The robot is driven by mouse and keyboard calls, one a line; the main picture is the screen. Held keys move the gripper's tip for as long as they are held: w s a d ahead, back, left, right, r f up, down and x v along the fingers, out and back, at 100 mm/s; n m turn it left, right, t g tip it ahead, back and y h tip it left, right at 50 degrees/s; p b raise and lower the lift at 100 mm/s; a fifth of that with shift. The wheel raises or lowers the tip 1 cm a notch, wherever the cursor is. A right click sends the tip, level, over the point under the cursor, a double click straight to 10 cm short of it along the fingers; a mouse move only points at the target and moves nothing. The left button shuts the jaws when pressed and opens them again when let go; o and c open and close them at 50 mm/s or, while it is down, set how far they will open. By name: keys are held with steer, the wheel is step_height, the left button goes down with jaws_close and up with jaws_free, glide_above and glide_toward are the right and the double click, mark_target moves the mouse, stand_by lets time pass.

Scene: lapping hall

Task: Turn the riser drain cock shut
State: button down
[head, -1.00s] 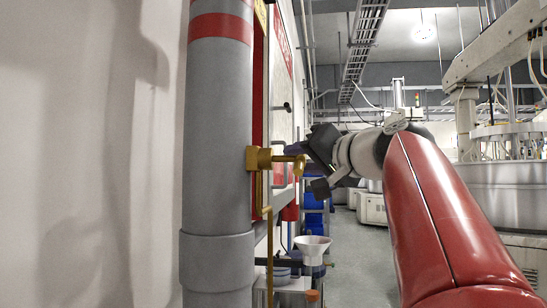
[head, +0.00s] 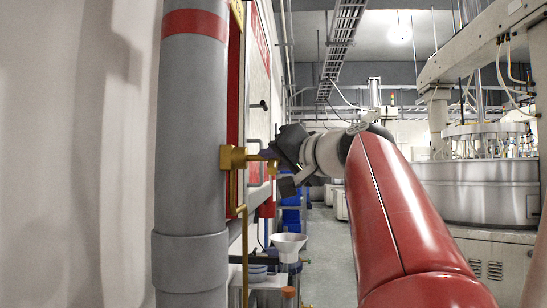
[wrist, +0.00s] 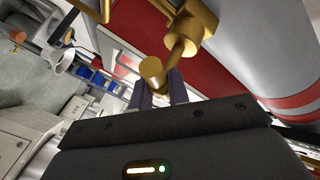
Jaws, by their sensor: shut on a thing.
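The riser drain cock (head: 236,158) is a brass fitting on the right side of the grey riser pipe (head: 190,120). Its short brass handle points right, with a round knob end. My gripper (head: 273,160) is at that handle, reaching in from the right, and is shut on it. In the wrist view the cock's brass body (wrist: 190,25) is at the top, and the round handle end (wrist: 153,70) lies at the dark fingers of my gripper (wrist: 162,86). The fingers' exact contact with the handle is partly hidden.
A thin brass drain pipe (head: 244,250) runs down from the cock towards a white funnel (head: 289,243). A red panel or cabinet (head: 234,80) is on the wall behind the riser. A large lapping machine (head: 475,190) stands at the right. Grey floor (head: 325,250) is open between.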

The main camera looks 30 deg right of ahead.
steer(key=shift+r+m+g+p, duration=0.25)
steer(key=shift+m+g+p, duration=0.5)
steer(key=shift+p, duration=1.05)
steer(key=shift+f+m+g, duration=0.2)
steer(key=shift+m+g, duration=0.35)
steer(key=shift+g, duration=0.4)
steer(key=shift+m+g+y, duration=0.3)
steer(key=shift+m+g, duration=0.5)
steer(key=shift+g, duration=0.3)
steer(key=c, duration=1.3)
jaws_free()
steer(key=shift+c, duration=0.2)
